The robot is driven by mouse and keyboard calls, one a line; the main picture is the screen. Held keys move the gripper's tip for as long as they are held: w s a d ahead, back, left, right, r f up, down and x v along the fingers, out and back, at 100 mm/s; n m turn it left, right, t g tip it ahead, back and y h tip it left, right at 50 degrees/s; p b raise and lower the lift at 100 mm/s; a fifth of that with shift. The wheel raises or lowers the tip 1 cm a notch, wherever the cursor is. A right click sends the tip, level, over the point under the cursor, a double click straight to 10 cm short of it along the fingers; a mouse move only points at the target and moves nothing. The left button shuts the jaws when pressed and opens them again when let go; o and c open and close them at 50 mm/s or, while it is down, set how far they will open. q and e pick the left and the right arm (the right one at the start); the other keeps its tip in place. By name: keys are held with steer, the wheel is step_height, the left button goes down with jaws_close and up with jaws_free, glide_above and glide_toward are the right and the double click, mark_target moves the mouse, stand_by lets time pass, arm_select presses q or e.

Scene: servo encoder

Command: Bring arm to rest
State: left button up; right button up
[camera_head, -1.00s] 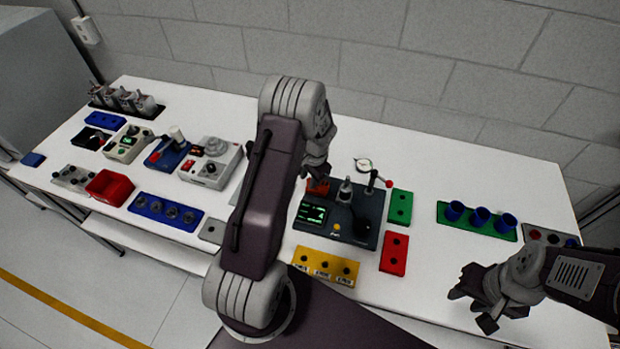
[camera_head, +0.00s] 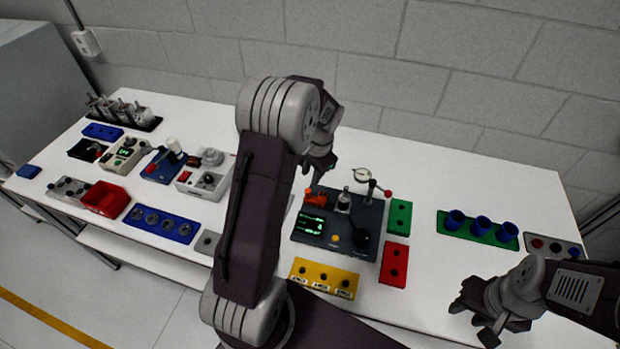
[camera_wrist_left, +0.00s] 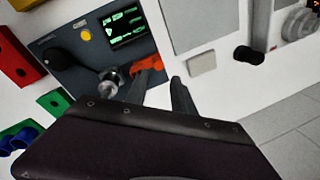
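My left arm reaches across the middle of the head view, and its gripper (camera_head: 318,167) hangs above the table behind the dark test station (camera_head: 364,222). In the left wrist view the two fingers (camera_wrist_left: 158,90) stand apart with nothing between them. Beyond them is the station (camera_wrist_left: 78,62) with its lit green screen (camera_wrist_left: 125,25), a silver post (camera_wrist_left: 109,84) and an orange-red part (camera_wrist_left: 148,66). My right gripper (camera_head: 474,318) is over the table's front right edge; its fingers look apart and nothing shows in them.
Yellow (camera_head: 324,279), red (camera_head: 394,265) and green (camera_head: 399,217) blocks lie around the station. A green rack with blue cups (camera_head: 507,240) stands right. A red bin (camera_head: 107,199), a blue tray (camera_head: 161,224) and several devices fill the left. The back right table is clear.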

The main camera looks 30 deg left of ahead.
stand_by(0.3)
arm_select(q)
steer(key=s+d+r+b, duration=0.2)
steer(key=s+d+b, duration=0.1)
steer(key=s+d, duration=0.4)
steer(key=s+d+f+n+h, duration=0.2)
steer(key=s+d+f+n, duration=0.2)
steer(key=s, duration=0.6)
steer(key=shift+d, duration=0.55)
